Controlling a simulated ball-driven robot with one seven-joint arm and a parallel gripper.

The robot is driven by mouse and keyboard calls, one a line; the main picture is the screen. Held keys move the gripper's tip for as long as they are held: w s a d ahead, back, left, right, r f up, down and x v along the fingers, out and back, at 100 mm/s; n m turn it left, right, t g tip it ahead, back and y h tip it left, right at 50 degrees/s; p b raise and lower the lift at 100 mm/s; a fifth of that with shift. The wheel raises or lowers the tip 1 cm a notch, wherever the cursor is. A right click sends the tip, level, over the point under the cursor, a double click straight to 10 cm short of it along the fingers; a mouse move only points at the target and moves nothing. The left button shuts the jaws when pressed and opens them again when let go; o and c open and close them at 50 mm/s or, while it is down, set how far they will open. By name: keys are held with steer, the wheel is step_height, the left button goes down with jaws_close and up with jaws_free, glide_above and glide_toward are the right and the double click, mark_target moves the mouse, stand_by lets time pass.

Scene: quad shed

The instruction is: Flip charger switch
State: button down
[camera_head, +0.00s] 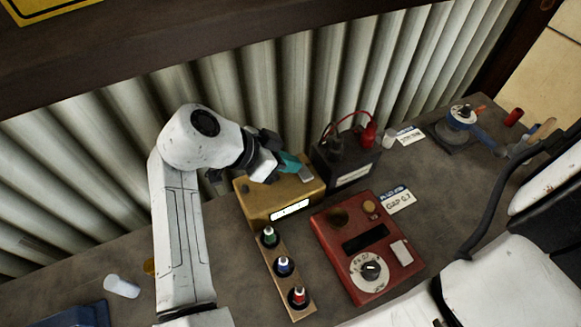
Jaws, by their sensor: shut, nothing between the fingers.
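A mustard-yellow box (258,205) with a bright white panel on its front stands on the bench near the wall; it looks like the charger. A small light part (306,174) on its top right may be the switch; its position is too small to tell. My gripper (298,166) has teal fingertips, is shut and holds nothing. It is over the back of the yellow box's top, close to the small part. I cannot tell whether they touch. My gripper hides part of the box's top.
A black battery (345,170) with red and black clamps stands right of the yellow box. A red box (365,250) with a dial and a strip of several small bottles (284,272) are in front. A white cylinder (122,286) lies left. The corrugated wall (100,150) is close behind.

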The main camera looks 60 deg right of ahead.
steer(key=shift+s+a+f, duration=0.1)
steer(key=shift+s+f, duration=0.3)
steer(key=shift+s, duration=0.1)
stand_by(0.4)
steer(key=shift+a+r+b, duration=0.2)
steer(key=shift+b, duration=0.1)
steer(key=b+v, duration=0.1)
steer(key=v, duration=1)
steer(key=shift+w+d+r+b, duration=0.15)
steer(key=shift+w+d+b, duration=0.1)
steer(key=shift+w+b, duration=0.05)
